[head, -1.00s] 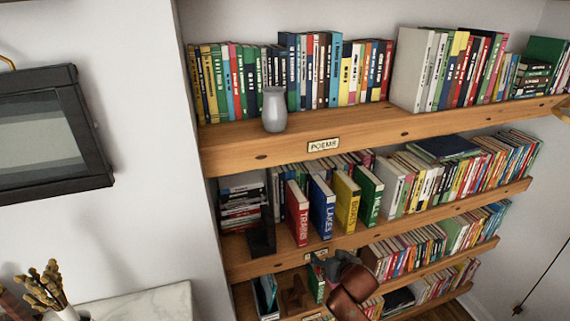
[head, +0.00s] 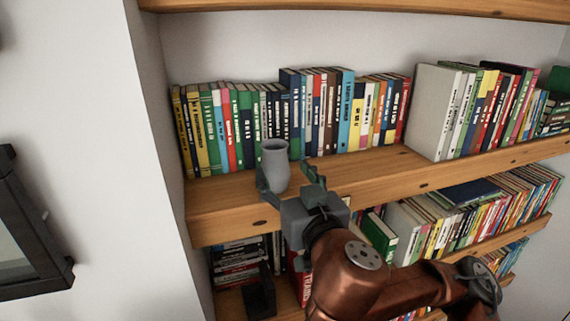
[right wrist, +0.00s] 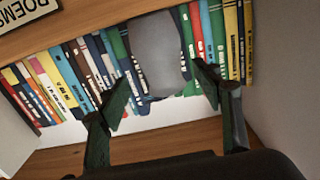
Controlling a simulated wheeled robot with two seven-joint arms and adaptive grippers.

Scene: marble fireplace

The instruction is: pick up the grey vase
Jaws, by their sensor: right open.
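In the right wrist view the vase (right wrist: 157,50) appears between the two fingertips (right wrist: 163,80), with a visible gap on the right side. The gripper is open and holds nothing. The vase's base is partly hidden by the gripper in the head view. My left gripper is not in view.
A row of books (head: 240,125) stands close behind the vase. The wooden shelf (head: 380,175) has a bare strip in front of the books to the right. The white wall edge (head: 150,130) is to the left. Another shelf (head: 400,6) runs above.

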